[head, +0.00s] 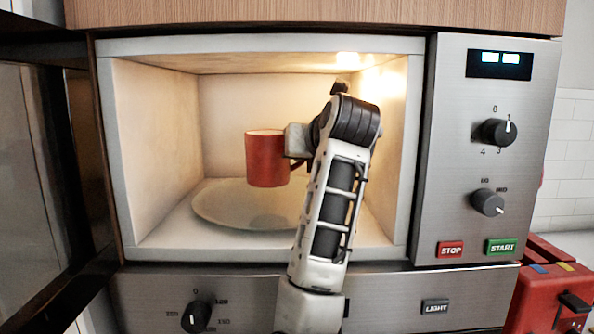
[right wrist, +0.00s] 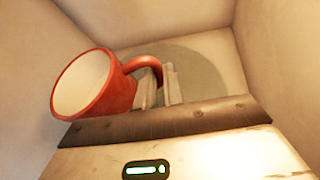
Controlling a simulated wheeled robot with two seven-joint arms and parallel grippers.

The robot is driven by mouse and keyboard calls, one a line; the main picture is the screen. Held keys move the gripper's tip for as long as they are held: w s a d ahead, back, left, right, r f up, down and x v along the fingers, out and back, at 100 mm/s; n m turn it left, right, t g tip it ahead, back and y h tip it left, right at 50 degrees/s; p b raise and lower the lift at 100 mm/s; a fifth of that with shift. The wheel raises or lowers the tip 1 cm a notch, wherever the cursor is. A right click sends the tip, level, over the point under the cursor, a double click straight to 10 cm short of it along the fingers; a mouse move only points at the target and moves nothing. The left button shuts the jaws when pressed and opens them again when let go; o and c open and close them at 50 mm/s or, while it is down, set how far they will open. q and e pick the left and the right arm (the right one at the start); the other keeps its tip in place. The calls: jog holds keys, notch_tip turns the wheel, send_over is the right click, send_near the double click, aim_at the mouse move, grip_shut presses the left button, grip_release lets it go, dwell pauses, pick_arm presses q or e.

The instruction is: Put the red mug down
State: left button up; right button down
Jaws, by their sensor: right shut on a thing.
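The red mug (head: 267,160) is inside the open microwave, upright and above the round glass plate (head: 212,206). The head view seems to show a gap between the mug's base and the plate. In the right wrist view the mug (right wrist: 97,84) shows its pale, empty inside, and its handle is between the fingers. My right gripper (head: 296,150) is shut on the mug's handle, to the right of the mug body. Its fingers also show in the right wrist view (right wrist: 158,90). My left gripper is not in view.
The microwave's side wall (head: 157,150) and lit ceiling enclose the arm. Its dark door (head: 40,180) stands open at the left. The control panel (head: 480,150) with knobs and STOP and START buttons is at the right. A red toaster-like appliance (head: 550,290) stands lower right.

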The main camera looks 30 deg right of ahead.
jog(key=shift+s+f, duration=0.15)
jog(key=shift+f, duration=1.45)
jog(key=shift+f, duration=0.2)
jog(key=c, duration=1.5)
grip_release()
jog(key=shift+r, duration=0.1)
jog(key=shift+s+r, duration=0.1)
jog(key=shift+r, duration=0.05)
jog(key=b+v, duration=0.1)
jog(key=v, duration=1)
jog(key=shift+s, duration=0.35)
jog(key=shift+a+r, duration=0.1)
